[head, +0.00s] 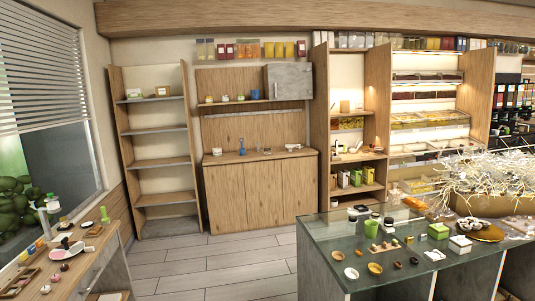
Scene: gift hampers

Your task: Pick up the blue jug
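A small blue object (242,147), which looks like the blue jug, stands on top of the wooden cabinet (246,193) against the far wall. It is upright and too small to make out a handle or spout. Several small items stand on the same top, including a pale round one (217,151) to its left. My gripper is not in view, so I cannot see its fingers or whether it holds anything.
A glass-topped counter (328,242) with small bowls and boxes fills the right foreground. A wooden table (88,270) with small items is at the lower left. Bare tiled floor (225,262) lies between them, leading to the cabinet. A tall shelf (160,150) stands left of the cabinet.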

